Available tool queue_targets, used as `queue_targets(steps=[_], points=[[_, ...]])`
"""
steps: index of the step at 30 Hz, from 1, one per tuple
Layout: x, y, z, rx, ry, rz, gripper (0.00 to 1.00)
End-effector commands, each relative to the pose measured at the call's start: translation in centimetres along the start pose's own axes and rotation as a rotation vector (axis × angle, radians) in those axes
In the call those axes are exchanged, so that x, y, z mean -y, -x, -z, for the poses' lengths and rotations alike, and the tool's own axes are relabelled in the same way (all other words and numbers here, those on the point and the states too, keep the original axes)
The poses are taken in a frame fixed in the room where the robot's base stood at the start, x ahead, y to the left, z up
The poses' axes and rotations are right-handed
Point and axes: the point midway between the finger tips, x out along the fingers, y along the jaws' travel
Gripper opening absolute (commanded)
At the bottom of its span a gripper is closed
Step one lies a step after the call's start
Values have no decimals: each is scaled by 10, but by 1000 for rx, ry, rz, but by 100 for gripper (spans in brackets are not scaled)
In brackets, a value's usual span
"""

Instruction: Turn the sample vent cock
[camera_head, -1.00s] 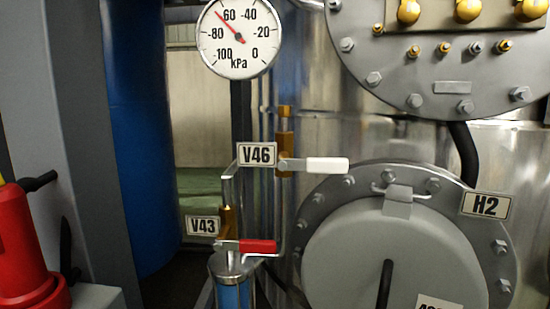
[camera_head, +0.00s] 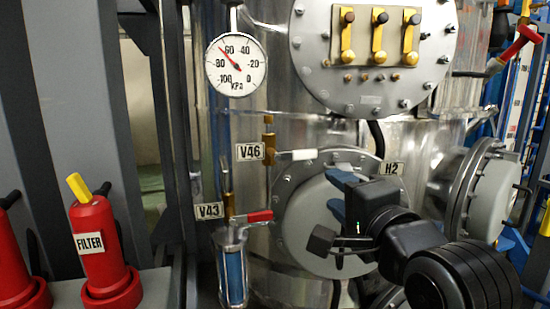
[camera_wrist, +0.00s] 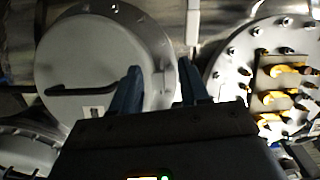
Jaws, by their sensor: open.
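Two small valves with lever handles show in the head view. The one at the V46 label (camera_head: 249,152) has a brass body and a white lever (camera_head: 304,155) lying level, pointing right. The one at the V43 label (camera_head: 209,211) has a red lever (camera_head: 260,216), also roughly level, above a clear cylinder with a blue core (camera_head: 234,273). I cannot tell which is the sample vent cock. My gripper (camera_head: 335,190) is open and empty, its blue fingers below and right of the white lever, in front of the H2 cover. The fingers also show in the wrist view (camera_wrist: 160,68).
The round H2 cover (camera_head: 310,235) lies behind my gripper. A pressure gauge (camera_head: 236,64) hangs above the valves. A flange with yellow-handled cocks (camera_head: 378,35) is at upper right. Red filter housings (camera_head: 98,245) stand at left.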

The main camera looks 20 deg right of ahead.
Motion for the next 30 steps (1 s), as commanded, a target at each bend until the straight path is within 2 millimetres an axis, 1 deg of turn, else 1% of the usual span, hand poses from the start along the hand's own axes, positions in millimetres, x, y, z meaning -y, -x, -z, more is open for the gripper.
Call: queue_targets(steps=[1, 3, 6, 11, 21, 24, 27, 30], points=[[18, -5, 2, -1, -36, 12, 45], [31, -9, 3, 0, -77, 15, 45], [41, -12, 4, 1, -111, 17, 45], [45, -22, 4, 1, -124, 17, 45], [46, -72, 4, 1, -122, 16, 45], [45, -82, 4, 1, -121, 17, 45], [45, -88, 4, 1, -121, 17, 45], [45, -90, 4, 1, -121, 18, 45]])
